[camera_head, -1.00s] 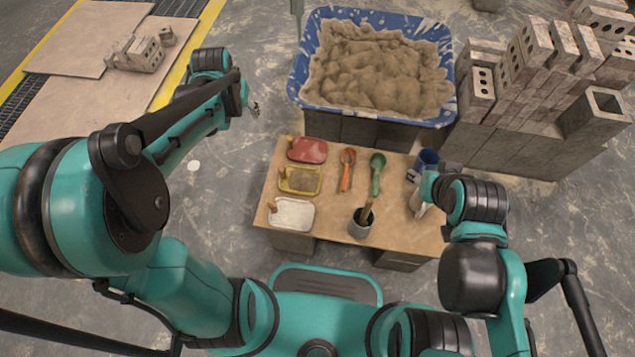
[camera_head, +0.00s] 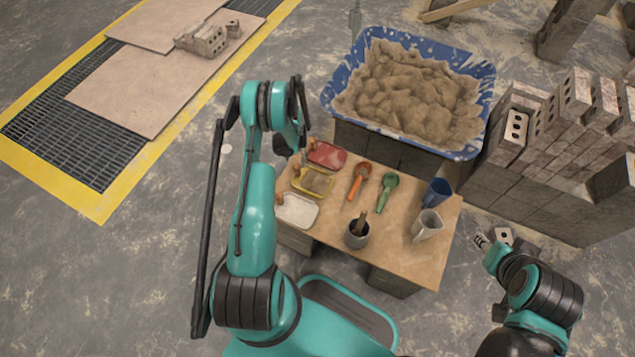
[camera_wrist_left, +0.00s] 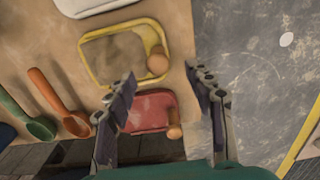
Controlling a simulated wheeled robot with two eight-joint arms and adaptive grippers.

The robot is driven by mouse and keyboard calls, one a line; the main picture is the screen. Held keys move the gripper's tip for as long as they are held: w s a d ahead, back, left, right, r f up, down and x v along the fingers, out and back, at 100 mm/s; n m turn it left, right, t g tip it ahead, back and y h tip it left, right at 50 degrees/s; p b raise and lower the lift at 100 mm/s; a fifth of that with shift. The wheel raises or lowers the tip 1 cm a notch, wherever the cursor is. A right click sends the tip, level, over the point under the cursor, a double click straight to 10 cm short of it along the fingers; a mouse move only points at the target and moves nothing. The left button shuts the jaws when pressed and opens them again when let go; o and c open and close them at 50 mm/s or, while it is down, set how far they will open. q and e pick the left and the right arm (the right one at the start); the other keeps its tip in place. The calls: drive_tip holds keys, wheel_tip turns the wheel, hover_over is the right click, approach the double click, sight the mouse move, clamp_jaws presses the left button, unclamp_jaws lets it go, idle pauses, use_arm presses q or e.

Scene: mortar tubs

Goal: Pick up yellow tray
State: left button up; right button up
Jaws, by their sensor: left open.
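The yellow tray (camera_head: 315,181) lies flat on the wooden tabletop (camera_head: 400,245), between a red tray (camera_head: 328,155) and a white tray (camera_head: 298,210). It has a wooden handle and a greyish inside. The yellow tray also shows in the left wrist view (camera_wrist_left: 112,50), just beyond the fingertips. My left gripper (camera_wrist_left: 160,72) is open and empty, with its handle knob (camera_wrist_left: 157,63) seen between the fingertips. In the head view my left gripper (camera_head: 286,148) is small and partly hidden by its wrist, near the table's left edge. My right gripper (camera_head: 490,241) is right of the table, too small to judge.
A blue tub (camera_head: 484,140) of mortar is behind. Stacked bricks (camera_head: 560,130) are at the right.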

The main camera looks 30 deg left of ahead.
sight(297, 165)
use_arm(q)
wheel_tip(297, 165, down, 2)
drive_tip(key=shift+f+b, duration=0.15)
drive_tip(key=shift+b, duration=0.25)
wheel_tip(297, 165, down, 4)
drive_tip(key=shift+d+f+b, duration=0.15)
drive_tip(key=shift+f+b, duration=0.1)
drive_tip(key=shift+b, duration=1)
drive_tip(key=shift+f, duration=0.35)
drive_tip(key=shift+r, duration=0.1)
drive_tip(key=shift+c, duration=0.8)
clamp_jaws()
